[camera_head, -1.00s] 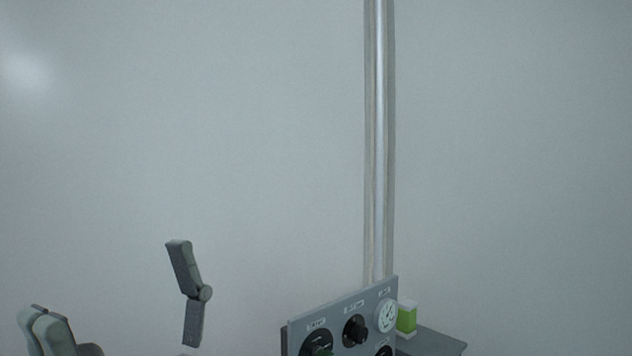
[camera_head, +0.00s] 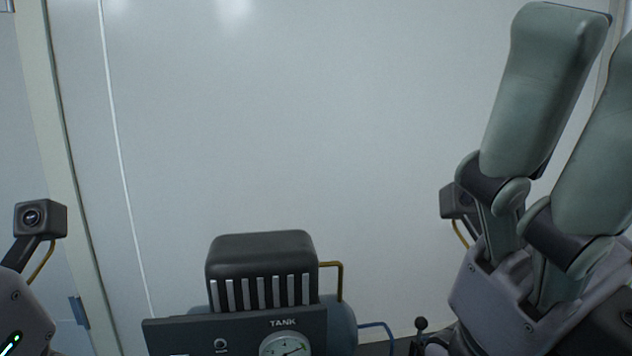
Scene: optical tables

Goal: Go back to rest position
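My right gripper (camera_head: 598,75) stands large at the right edge, its two grey-green fingers pointing up. The fingers are apart with a clear gap and nothing between them, and the right finger is cut by the picture edge. Of my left gripper, only a grey body (camera_head: 22,315) with a small camera block shows at the lower left. Its fingers are out of the picture, so its opening is hidden.
A dark panel marked TANK (camera_head: 243,328) with a round gauge stands at the bottom middle. Behind it are a black ribbed housing (camera_head: 262,252), a blue-grey tank (camera_head: 341,325) and a yellow pipe. A white wall (camera_head: 290,130) fills the background.

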